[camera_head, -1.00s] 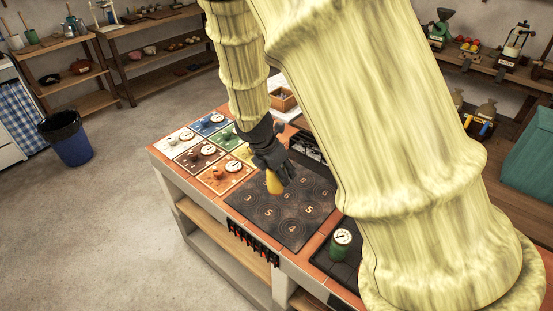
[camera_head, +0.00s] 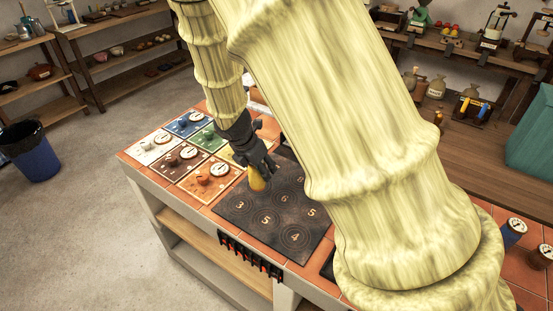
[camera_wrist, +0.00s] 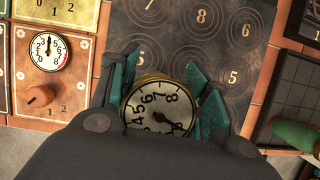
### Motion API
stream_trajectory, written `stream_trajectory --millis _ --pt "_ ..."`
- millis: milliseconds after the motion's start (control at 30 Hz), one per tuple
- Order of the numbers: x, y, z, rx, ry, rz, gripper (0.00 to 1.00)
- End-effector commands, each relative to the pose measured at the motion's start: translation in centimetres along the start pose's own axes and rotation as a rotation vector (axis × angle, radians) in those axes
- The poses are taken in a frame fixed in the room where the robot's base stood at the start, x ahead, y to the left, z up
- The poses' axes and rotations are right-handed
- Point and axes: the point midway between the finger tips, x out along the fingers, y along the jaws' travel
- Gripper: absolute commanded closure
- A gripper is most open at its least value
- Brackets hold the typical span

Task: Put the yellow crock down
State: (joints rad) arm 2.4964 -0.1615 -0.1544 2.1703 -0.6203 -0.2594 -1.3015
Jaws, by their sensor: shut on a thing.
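The yellow crock (camera_head: 257,183) is in my gripper (camera_head: 255,165), over the left back part of a dark mat with numbered rings (camera_head: 242,217). In the wrist view my gripper (camera_wrist: 160,84) has its teal fingertips on both sides of the crock (camera_wrist: 158,115), whose top is a round numbered dial with a brassy rim. The dark mat (camera_wrist: 190,45) lies beneath it there, with rings 5, 7 and 8 showing. The crock's base is hard to make out, and I cannot tell whether it touches the mat.
Coloured panels with dials and knobs, such as an orange one (camera_head: 207,183), lie left of the mat. A green cylinder (camera_wrist: 296,135) is at the right in the wrist view. Blue (camera_head: 513,232) and brown (camera_head: 541,256) canisters stand at the counter's right. My arm hides the counter's middle.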

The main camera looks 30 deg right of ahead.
Motion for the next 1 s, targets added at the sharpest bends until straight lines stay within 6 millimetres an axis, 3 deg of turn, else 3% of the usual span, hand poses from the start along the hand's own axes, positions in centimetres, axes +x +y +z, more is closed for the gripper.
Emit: stream_trajectory --millis 600,800,1000 --pt "5.2 3.5 10.3 0.000 0.001 0.002 0.89" --pt "6.2 4.0 11.9 -0.001 0.000 0.002 0.89" --pt "6.8 4.0 11.8 -0.003 0.000 0.000 0.89"
